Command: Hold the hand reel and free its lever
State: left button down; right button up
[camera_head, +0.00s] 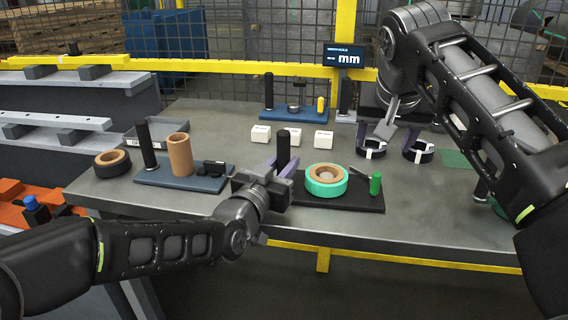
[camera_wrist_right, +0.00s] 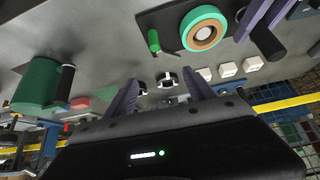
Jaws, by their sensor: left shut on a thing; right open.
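The hand reel has a dark base (camera_head: 345,204) near the front edge of the bench. It carries a teal-green ring (camera_head: 326,188) around a tan core, a black upright handle (camera_head: 283,146) and a short green lever (camera_head: 375,183) at the right. My left gripper (camera_head: 283,168) is shut on the handle; its fingers hide the lower part. My right gripper (camera_head: 387,140) is open and empty, above the bench behind and right of the lever. In the right wrist view the lever (camera_wrist_right: 153,40) and ring (camera_wrist_right: 205,28) lie apart from the open right fingers (camera_wrist_right: 163,95).
A blue-grey base (camera_head: 185,180) with a tan roll (camera_head: 180,155) and black handle stands left. Three white blocks (camera_head: 292,137) sit mid-bench. Two black-and-white rings (camera_head: 371,148) lie beneath my right gripper. A green cylinder (camera_wrist_right: 37,84) shows in the right wrist view. Bare bench lies right of the reel.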

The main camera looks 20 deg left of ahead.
pick_arm(q)
jog(key=shift+f, duration=0.2)
pick_arm(e)
jog(key=s+d+r, duration=0.1)
jog(key=s, duration=1.2)
jog(key=shift+r, duration=0.15)
pick_arm(q)
jog(key=c, duration=1.1)
grip_release()
jog(key=shift+r, duration=0.15)
pick_arm(e)
jog(key=shift+w, duration=0.1)
pick_arm(q)
jog(key=shift+s, duration=0.1)
jog(key=s, duration=0.7)
jog(key=shift+s+a, duration=0.15)
jog(key=shift+a, duration=0.25)
